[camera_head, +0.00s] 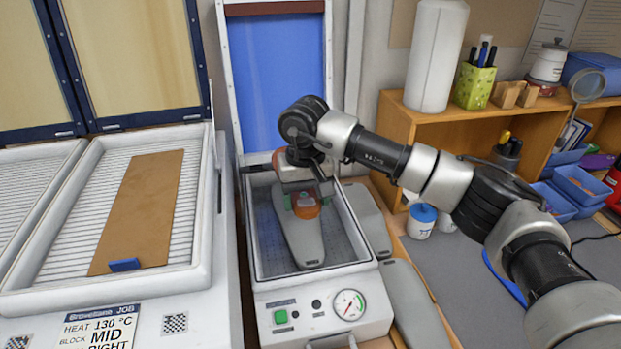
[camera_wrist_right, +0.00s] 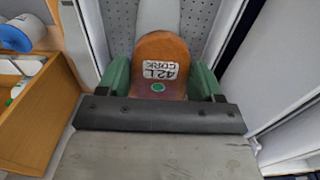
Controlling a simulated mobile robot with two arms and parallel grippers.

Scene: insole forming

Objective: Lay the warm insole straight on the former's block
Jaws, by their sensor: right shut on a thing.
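The insole (camera_head: 306,209) is orange-brown and my right gripper is shut on it. In the wrist view the insole (camera_wrist_right: 161,60) shows a rounded end marked "42L CORK" with a green dot, between green finger pads. My right gripper (camera_head: 304,202) is over the former's grey block (camera_head: 301,242), which lies in the open former (camera_head: 258,225). The insole is above the block's middle and far part; the gripper hides much of it. I cannot tell whether it touches the block. The block (camera_wrist_right: 160,14) also shows beyond the insole in the wrist view. My left gripper is out of view.
The former's lid with a blue sheet (camera_head: 277,75) stands open behind. Other grey blocks (camera_head: 413,305) lie to its right. At left is an open heater (camera_head: 60,240) with a brown sheet (camera_head: 142,210) on it and a "MID RIGHT" label. A wooden shelf (camera_head: 395,125) stands at right.

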